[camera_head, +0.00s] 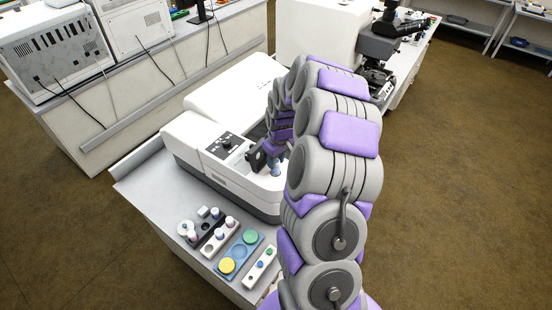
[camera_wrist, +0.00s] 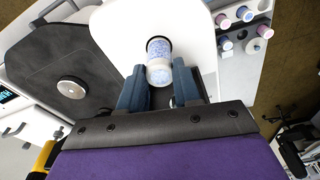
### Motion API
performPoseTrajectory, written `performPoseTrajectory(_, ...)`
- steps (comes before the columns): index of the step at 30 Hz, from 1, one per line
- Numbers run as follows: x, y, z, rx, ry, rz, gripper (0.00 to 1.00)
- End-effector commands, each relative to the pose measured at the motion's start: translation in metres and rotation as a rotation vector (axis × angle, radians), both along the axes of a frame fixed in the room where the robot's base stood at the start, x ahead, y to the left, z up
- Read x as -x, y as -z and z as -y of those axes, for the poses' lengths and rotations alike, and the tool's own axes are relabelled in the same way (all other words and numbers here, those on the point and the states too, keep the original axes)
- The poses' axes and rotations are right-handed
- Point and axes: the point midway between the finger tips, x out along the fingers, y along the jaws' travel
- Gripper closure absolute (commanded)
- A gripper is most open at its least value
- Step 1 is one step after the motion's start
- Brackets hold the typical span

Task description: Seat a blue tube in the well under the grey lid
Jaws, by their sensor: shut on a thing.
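My gripper (camera_wrist: 160,88) is shut on a blue-and-white tube (camera_wrist: 159,68) in the wrist view. The tube's far end lines up with a dark round well (camera_wrist: 158,42) in a white surface; how deep it sits, if at all, I cannot tell. The dark grey lid (camera_wrist: 38,58), with a round metal knob, is beside the well at left and does not cover it. In the head view the tube (camera_head: 275,169) shows as a small blue shape below my gripper (camera_head: 272,158), at the white instrument (camera_head: 205,150). My arm hides part of that instrument.
On the bench front stand a white rack (camera_head: 250,280) with blue and green caps, a blue tray (camera_head: 239,254) with yellow and green round pieces, and several small tubes in racks (camera_head: 211,243). A microscope (camera_head: 385,45) stands behind. Bare bench lies left of the racks.

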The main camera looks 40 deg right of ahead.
Motion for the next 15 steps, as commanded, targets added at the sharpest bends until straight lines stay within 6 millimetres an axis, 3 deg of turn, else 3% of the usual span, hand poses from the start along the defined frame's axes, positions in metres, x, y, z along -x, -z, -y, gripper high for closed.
performPoseTrajectory(15, 0.0003, 0.0099, 0.0001, 0.000, 0.000, -0.001, 0.97)
